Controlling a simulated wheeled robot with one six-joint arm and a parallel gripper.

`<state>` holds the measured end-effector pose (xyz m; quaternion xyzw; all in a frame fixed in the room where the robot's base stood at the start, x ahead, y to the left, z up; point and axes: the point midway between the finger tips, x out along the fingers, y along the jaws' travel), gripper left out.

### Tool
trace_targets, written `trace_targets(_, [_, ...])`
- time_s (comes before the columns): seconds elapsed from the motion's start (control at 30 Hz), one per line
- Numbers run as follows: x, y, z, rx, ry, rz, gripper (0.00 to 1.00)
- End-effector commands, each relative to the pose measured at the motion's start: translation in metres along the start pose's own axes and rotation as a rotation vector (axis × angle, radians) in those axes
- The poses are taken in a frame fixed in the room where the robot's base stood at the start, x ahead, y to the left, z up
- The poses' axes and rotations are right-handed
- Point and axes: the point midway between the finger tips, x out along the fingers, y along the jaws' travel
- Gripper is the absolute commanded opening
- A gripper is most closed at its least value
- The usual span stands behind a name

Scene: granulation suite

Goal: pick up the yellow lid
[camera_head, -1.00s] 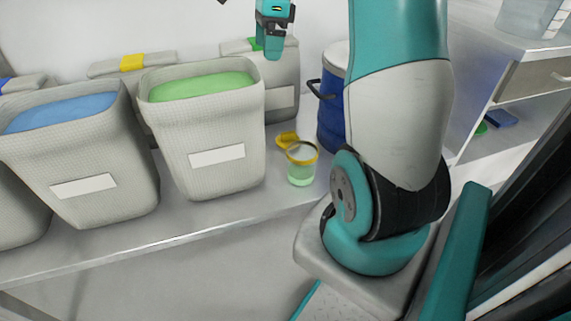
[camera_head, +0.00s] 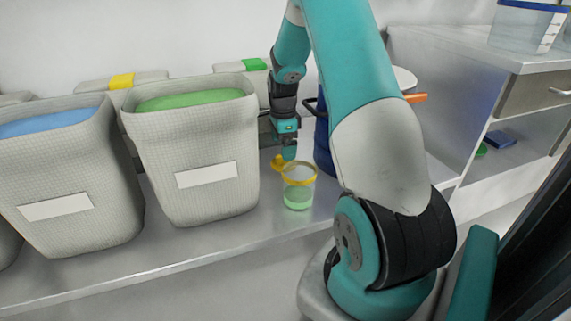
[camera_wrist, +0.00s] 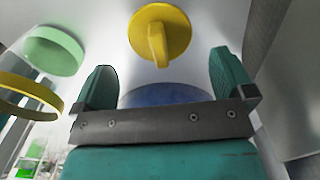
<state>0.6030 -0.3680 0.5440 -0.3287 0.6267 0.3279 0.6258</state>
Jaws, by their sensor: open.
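The yellow lid (camera_head: 277,162) lies on the metal shelf just behind a clear cup with a yellow rim (camera_head: 299,190). In the wrist view the lid (camera_wrist: 174,22) is a round yellow disc with a raised bar grip, ahead of my fingers and roughly centred between them. My gripper (camera_head: 289,153) points down close to the lid, and part of the lid is hidden near it. In the wrist view the two teal fingers of my gripper (camera_wrist: 163,66) are wide apart with nothing between them. The cup's yellow rim (camera_wrist: 22,112) shows at the left there.
A grey bin with green contents (camera_head: 195,165) stands left of the lid, with a blue-filled bin (camera_head: 75,195) farther left. A blue drum (camera_head: 323,150) stands close on the right. The bare shelf edge (camera_head: 235,238) runs in front.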

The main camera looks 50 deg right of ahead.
Motion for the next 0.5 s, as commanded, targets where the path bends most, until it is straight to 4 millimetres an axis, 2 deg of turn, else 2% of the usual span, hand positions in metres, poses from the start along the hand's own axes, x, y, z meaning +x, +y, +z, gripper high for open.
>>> trace_targets(0.03, [0.009, 0.000, 0.000, 0.000, 0.000, 0.002, 1.00])
trace_targets(0.17, [0.020, 0.001, -0.001, 0.001, -0.001, 0.002, 1.00])
trace_targets(0.4, [0.057, 0.001, -0.002, 0.001, -0.001, 0.003, 1.00])
trace_targets(0.5, [0.060, 0.001, -0.001, 0.001, -0.002, 0.001, 1.00])
